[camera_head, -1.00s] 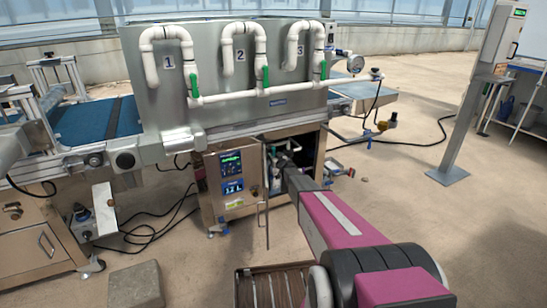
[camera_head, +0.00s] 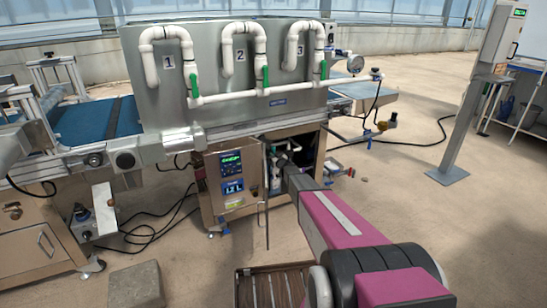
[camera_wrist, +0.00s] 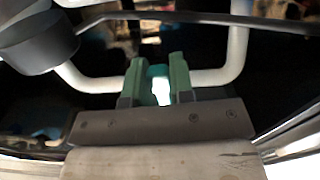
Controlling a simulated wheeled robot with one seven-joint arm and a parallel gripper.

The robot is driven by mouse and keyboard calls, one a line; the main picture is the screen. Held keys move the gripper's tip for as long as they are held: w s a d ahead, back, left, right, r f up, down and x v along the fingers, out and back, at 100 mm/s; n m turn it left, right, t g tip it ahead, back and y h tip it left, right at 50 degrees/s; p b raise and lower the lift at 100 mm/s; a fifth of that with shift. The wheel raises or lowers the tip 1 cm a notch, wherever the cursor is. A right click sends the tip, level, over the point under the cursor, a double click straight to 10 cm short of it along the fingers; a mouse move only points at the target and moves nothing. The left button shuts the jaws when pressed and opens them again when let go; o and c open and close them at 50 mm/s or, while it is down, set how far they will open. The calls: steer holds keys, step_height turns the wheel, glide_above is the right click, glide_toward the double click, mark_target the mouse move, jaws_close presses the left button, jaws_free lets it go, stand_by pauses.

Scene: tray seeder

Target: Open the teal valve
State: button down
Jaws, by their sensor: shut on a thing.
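The teal valve (camera_wrist: 157,71) shows in the wrist view as a small teal piece on white piping. My gripper (camera_wrist: 156,82) has its two green fingers on either side of it and is shut on it. In the head view my arm reaches into the open cabinet (camera_head: 225,215) under the machine, and my gripper (camera_head: 284,168) is partly inside. The valve cannot be made out in the head view, and much of it is hidden between my fingers in the wrist view.
White pipe (camera_wrist: 235,55) curves on both sides of my fingers, and a dark rod or cable crosses above them. The cabinet door with a display (camera_head: 231,172) stands left of my arm. A slatted crate (camera_head: 270,285) and a grey block (camera_head: 136,285) are on the floor.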

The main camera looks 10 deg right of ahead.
steer(key=w+d+r+n, duration=0.1)
steer(key=d+r+n, duration=0.3)
steer(key=n, duration=1.3)
steer(key=shift+r, duration=0.35)
steer(key=shift+w, duration=0.1)
steer(key=c, duration=1)
jaws_free()
steer(key=v, duration=1)
steer(key=shift+s+d, duration=0.15)
steer(key=shift+s, duration=0.25)
